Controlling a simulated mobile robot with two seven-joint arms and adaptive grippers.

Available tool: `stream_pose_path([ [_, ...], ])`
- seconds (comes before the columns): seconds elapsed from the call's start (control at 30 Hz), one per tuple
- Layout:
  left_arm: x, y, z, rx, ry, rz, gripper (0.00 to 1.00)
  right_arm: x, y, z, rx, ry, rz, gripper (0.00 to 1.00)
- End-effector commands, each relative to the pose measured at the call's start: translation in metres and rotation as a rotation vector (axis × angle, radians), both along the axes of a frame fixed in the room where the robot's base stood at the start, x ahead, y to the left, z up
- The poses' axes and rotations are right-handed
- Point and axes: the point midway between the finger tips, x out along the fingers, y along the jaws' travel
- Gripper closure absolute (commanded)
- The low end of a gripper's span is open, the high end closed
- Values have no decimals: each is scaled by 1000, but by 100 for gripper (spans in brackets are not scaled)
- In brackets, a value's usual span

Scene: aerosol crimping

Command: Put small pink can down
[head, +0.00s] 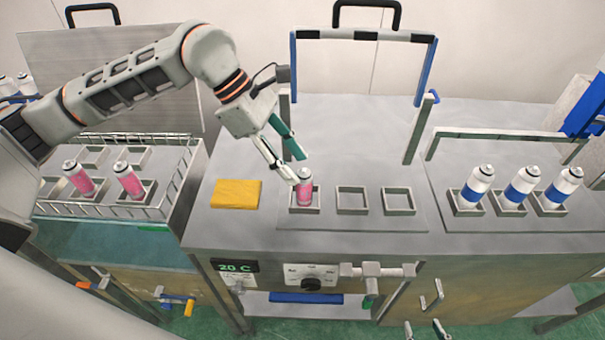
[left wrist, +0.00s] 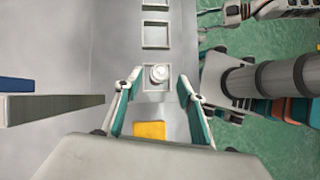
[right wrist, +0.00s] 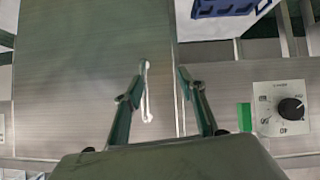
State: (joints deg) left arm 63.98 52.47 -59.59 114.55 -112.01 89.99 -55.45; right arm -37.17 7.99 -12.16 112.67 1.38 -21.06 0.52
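A small pink can (head: 305,188) stands upright in the leftmost of three square holders (head: 291,207) on the middle worktop. My left gripper (head: 297,169) is above and just beside the can's top. In the left wrist view the left gripper (left wrist: 157,82) has its fingers spread, and the can's round white top (left wrist: 159,74) shows inside the square holder, between and just beyond the fingertips. No finger visibly grips it. My right gripper (head: 424,327) is low at the bottom edge, before the cabinet front. The right wrist view shows the right gripper (right wrist: 162,74) open and empty near a door handle (right wrist: 146,95).
Two empty square holders (head: 352,200) continue to the right. A yellow block (head: 237,194) lies left of the can. A wire-railed tray with two pink cans (head: 129,181) is at left; three white-blue cans (head: 521,186) stand at right. A raised frame (head: 363,36) stands behind.

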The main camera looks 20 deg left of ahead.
Motion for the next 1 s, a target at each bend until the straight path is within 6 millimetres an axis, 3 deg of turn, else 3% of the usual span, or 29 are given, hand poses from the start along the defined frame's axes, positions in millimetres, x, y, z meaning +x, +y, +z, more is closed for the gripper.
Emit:
stream_pose_path([
  [0.2,-1,24,36,0,-3,1,60,-2,0,-7,-1,6,0,60],
  [0.4,-3,35,54,0,0,0,60,-3,0,-10,-1,10,0,60],
  [1.0,-3,37,58,0,0,0,60,-2,0,-8,0,7,0,60],
])
